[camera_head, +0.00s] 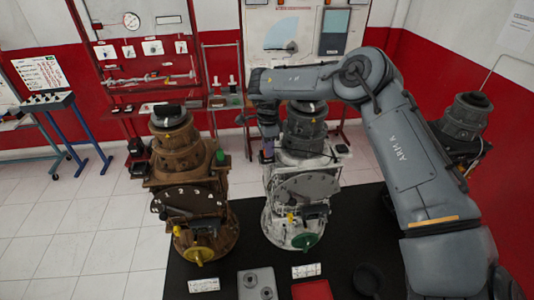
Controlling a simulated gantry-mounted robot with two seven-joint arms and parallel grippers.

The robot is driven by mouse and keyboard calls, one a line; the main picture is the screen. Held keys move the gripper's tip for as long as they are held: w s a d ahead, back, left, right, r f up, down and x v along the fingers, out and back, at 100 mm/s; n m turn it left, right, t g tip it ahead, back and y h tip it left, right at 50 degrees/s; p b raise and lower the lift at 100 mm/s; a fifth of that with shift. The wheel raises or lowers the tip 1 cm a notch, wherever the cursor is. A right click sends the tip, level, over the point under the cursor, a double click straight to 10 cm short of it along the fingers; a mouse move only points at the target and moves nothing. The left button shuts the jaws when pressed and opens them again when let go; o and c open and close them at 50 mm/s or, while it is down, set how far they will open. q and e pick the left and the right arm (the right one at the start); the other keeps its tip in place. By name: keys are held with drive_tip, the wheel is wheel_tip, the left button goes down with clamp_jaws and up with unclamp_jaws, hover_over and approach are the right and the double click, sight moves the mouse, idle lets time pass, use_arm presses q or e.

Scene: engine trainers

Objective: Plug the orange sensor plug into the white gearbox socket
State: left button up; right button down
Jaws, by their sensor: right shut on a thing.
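The white gearbox (299,190) stands upright on the dark mat, with a grey dial, a yellow knob and a green part low on its front. My right arm reaches over it from the right. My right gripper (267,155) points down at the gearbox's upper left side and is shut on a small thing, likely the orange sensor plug. The plug is mostly hidden and too small to make out. I cannot tell the socket from the gearbox's side, or whether gripper and gearbox touch. My left gripper is out of view.
A brown gearbox (188,190) stands close to the left. In front lie a grey plate with round parts (246,290), a red block (312,291), small label cards (203,286) and a dark round dish (370,279). Another grey machine (466,120) stands at the right.

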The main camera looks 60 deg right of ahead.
drive_tip(key=shift+r, duration=0.1)
drive_tip(key=shift+r+b, duration=0.3)
drive_tip(key=shift+r, duration=0.2)
drive_tip(key=r, duration=0.1)
drive_tip(key=r+b, duration=0.1)
drive_tip(key=r, duration=0.1)
drive_tip(key=shift+s+r, duration=0.15)
drive_tip(key=shift+s, duration=0.2)
drive_tip(key=s+r+b, duration=0.1)
drive_tip(key=s+r, duration=0.2)
drive_tip(key=s, duration=0.2)
drive_tip(key=s+a+r+b, duration=0.1)
drive_tip(key=s+r, duration=0.2)
drive_tip(key=s, duration=0.3)
drive_tip(key=shift+r+b, duration=0.25)
drive_tip(key=shift+b, duration=0.1)
